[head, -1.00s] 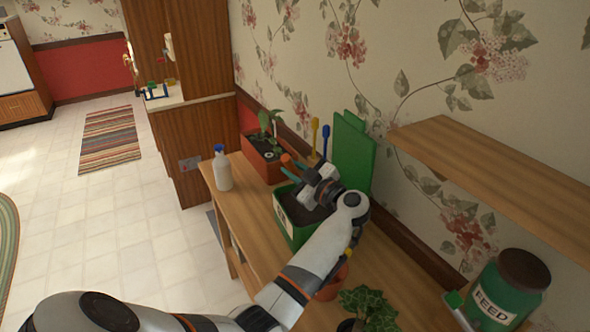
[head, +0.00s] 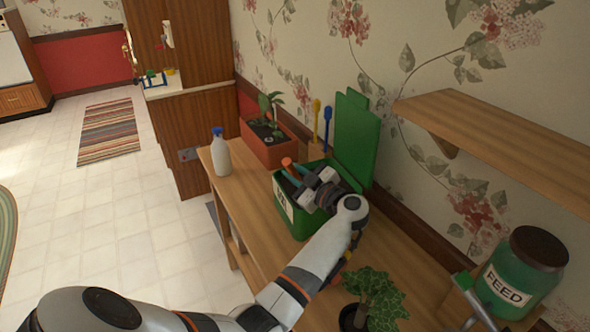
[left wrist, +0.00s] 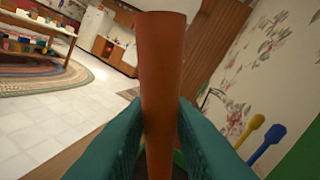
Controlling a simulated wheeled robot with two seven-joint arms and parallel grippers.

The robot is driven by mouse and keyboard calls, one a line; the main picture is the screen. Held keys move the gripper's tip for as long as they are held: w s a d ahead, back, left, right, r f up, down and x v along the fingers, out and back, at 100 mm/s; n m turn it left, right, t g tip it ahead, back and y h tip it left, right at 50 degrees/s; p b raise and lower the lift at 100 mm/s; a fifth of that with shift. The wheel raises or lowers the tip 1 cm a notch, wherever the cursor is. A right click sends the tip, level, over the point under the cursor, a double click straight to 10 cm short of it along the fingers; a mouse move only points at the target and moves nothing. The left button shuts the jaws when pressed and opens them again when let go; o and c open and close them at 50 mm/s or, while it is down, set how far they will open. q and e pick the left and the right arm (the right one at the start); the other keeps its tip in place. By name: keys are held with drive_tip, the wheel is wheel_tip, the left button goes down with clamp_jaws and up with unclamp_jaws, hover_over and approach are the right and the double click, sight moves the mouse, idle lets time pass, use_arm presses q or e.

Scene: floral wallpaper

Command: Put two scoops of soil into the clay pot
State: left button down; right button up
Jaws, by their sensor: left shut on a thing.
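My left gripper (head: 300,176) is over the open green soil bin (head: 287,222). It is shut on an orange-brown handle (head: 288,162), which looks like the scoop's. In the left wrist view the tapered handle (left wrist: 162,75) stands between the teal fingers (left wrist: 160,125). The scoop's bowl is hidden, and the arm and gripper cover most of the bin's inside. The clay pot cannot be made out now; my left forearm covers the part of the table where its rim showed earlier. My right gripper is not in view.
A potted ivy (head: 374,296) and FEED jar (head: 520,272) are nearer, below a wooden shelf (head: 490,130). Bare tabletop (head: 245,190) shows left of the bin.

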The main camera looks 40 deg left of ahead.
use_arm(q)
drive_tip(key=shift+f+b, duration=0.8)
drive_tip(key=shift+f, duration=1.05)
wheel_tip(320, 180, up, 11)
drive_tip(key=p, duration=1.1)
drive_tip(key=shift+f, duration=0.1)
drive_tip(key=shift+w, duration=0.1)
